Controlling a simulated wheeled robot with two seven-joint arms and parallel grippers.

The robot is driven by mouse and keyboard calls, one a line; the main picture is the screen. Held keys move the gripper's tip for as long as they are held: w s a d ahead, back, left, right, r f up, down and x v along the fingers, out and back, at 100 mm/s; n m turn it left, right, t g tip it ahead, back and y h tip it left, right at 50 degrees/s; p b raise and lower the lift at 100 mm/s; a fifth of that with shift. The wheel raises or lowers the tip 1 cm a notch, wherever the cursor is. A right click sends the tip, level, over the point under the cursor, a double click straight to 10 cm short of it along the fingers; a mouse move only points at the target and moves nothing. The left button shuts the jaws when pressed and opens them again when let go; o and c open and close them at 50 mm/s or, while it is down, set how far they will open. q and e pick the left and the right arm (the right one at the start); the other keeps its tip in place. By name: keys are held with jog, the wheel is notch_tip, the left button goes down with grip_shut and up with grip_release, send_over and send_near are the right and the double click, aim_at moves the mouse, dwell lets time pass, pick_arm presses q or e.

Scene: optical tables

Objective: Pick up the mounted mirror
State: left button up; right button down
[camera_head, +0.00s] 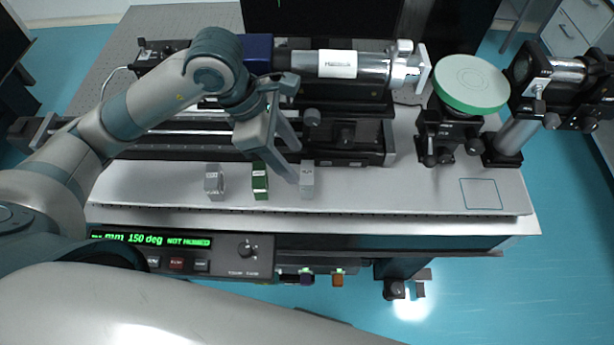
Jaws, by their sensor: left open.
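Three small upright blocks stand in a row along the front of the table: a grey one (214,183), a green one (260,183) and another grey one (307,180). I cannot tell for sure which of them, if any, is the mounted mirror. My left gripper (279,172) is open and points down over this row. One finger is near the green block and the other near the right grey block; I cannot tell whether they touch. Nothing shows between the fingers. My right gripper is out of view.
A long optical instrument (337,65) lies behind the row. A green-rimmed disc (470,84) on a dark mount and a post-mounted optic (537,85) stand to the right. A control panel (180,250) is below the front edge. Bare tabletop with an outlined square (481,194) lies front right.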

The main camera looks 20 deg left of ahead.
aim_at(304, 172)
pick_arm(q)
jog(key=shift+p+x, duration=1)
jog(key=shift+p, duration=0.05)
jog(key=shift+p+x, duration=0.45)
jog(key=shift+x, duration=0.6)
jog(key=shift+w+d+f, duration=0.15)
jog(key=shift+d+f, duration=0.15)
jog(key=shift+f, duration=0.2)
jog(key=c, duration=0.9)
